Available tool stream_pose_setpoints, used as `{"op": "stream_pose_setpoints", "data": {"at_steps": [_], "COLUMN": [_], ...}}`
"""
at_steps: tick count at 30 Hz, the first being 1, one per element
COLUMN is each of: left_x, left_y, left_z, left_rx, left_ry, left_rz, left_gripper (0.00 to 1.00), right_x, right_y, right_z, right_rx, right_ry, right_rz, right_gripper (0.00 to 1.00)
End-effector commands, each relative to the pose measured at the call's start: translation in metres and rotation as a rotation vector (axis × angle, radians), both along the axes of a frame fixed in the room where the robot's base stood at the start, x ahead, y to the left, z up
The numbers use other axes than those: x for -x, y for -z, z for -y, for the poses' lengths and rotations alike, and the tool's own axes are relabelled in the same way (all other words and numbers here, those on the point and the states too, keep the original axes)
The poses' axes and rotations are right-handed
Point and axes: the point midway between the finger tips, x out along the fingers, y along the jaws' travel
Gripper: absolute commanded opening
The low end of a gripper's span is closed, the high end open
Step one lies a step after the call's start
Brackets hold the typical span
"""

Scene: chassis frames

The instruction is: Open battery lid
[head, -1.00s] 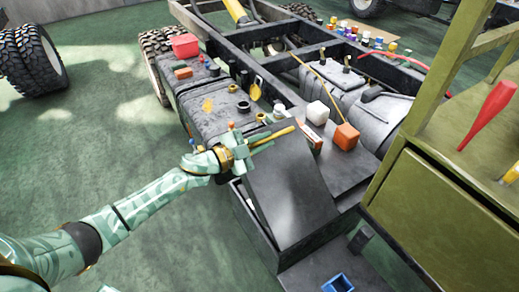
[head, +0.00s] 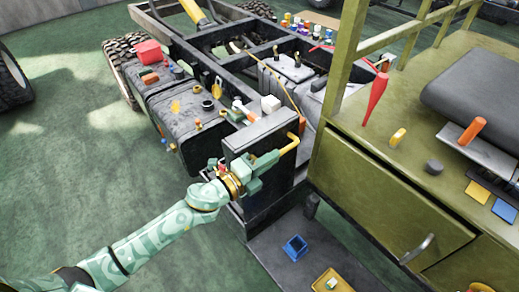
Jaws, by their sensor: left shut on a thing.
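The dark grey battery lid (head: 258,133) is on the battery box at the side of the chassis. A yellow bar handle (head: 280,154) runs across its front. My left gripper (head: 257,170) is shut on the left part of this handle. The lid's pale top face shows above a dark front that drops toward the box's lower rim (head: 242,226). The inside of the box is hidden, and I cannot tell the lid's exact angle. My right gripper is not in view.
Green floor (head: 70,190) is clear on the left.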

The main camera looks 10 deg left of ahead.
Motion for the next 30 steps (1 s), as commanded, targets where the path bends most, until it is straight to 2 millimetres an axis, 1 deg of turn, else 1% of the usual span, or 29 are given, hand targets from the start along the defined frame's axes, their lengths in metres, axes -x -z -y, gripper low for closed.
{"op": "stream_pose_setpoints", "data": {"at_steps": [1, 6, 10, 16, 26, 27, 28, 30], "left_x": [0.003, 0.015, 0.020, 0.024, 0.024, 0.024, 0.024, 0.024], "left_y": [-0.005, -0.001, 0.001, 0.004, 0.005, 0.005, 0.005, 0.006], "left_z": [0.007, 0.021, 0.028, 0.032, 0.033, 0.033, 0.033, 0.032], "left_rx": [-0.008, -0.004, -0.004, -0.005, -0.005, -0.005, -0.005, -0.006], "left_ry": [0.003, 0.002, 0.003, 0.004, 0.005, 0.005, 0.005, 0.005], "left_rz": [0.020, 0.016, 0.014, 0.013, 0.010, 0.010, 0.010, 0.009], "left_gripper": [0.00, 0.00, 0.00, 0.00, 0.00, 0.24, 0.32, 0.34], "right_x": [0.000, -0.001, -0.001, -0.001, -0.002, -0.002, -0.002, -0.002], "right_y": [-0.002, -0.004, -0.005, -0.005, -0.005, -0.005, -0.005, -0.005], "right_z": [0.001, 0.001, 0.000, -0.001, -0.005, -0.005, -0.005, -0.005], "right_rx": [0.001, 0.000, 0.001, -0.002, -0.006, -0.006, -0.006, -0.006], "right_ry": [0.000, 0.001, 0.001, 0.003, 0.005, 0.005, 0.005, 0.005], "right_rz": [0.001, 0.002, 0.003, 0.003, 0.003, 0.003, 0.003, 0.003], "right_gripper": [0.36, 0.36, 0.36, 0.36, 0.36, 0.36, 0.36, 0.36]}}
